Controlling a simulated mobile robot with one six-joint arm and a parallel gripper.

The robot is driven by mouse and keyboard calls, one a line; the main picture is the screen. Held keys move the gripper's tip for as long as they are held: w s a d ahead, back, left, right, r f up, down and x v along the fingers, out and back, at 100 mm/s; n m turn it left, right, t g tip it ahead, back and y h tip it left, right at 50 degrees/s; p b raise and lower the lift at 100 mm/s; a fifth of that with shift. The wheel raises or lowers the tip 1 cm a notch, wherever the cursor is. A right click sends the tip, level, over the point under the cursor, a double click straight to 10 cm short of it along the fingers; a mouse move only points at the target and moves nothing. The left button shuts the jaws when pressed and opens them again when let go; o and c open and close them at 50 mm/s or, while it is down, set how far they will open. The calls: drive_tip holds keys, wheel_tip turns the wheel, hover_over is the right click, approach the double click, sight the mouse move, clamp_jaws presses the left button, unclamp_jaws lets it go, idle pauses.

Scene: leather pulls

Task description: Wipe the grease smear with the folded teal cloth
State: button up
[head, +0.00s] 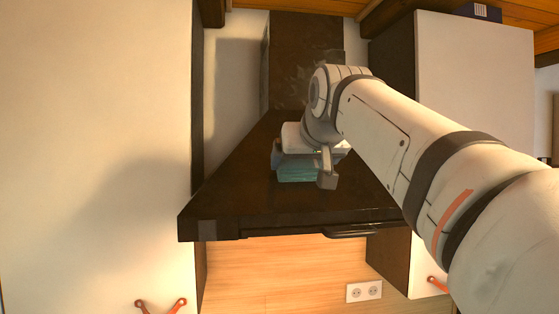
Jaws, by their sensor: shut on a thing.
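The folded teal cloth (296,172) is at the middle of the dark range hood (230,205), against its sloped face or just in front of it; I cannot tell whether it touches. My gripper (303,165) is shut on the cloth, with one finger showing at the cloth's right side. My white arm reaches in from the right and hides part of the hood. I cannot make out the grease smear; it may be behind the cloth, gripper or arm.
White cabinets flank the hood, one at left (95,130) and one at right (480,80). Orange leather pulls (160,306) show low on the doors. A dark rail (355,230) runs along the hood's lower front edge. A wall socket (363,291) sits below on the wooden panel.

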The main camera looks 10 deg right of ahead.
drive_tip(key=shift+s+r, duration=0.1)
drive_tip(key=shift+r, duration=0.15)
drive_tip(key=shift+s+r+p, duration=0.75)
drive_tip(key=shift+s+r, duration=1)
drive_tip(key=shift+r, duration=0.25)
drive_tip(key=shift+s+r, duration=0.95)
drive_tip(key=shift+r, duration=0.2)
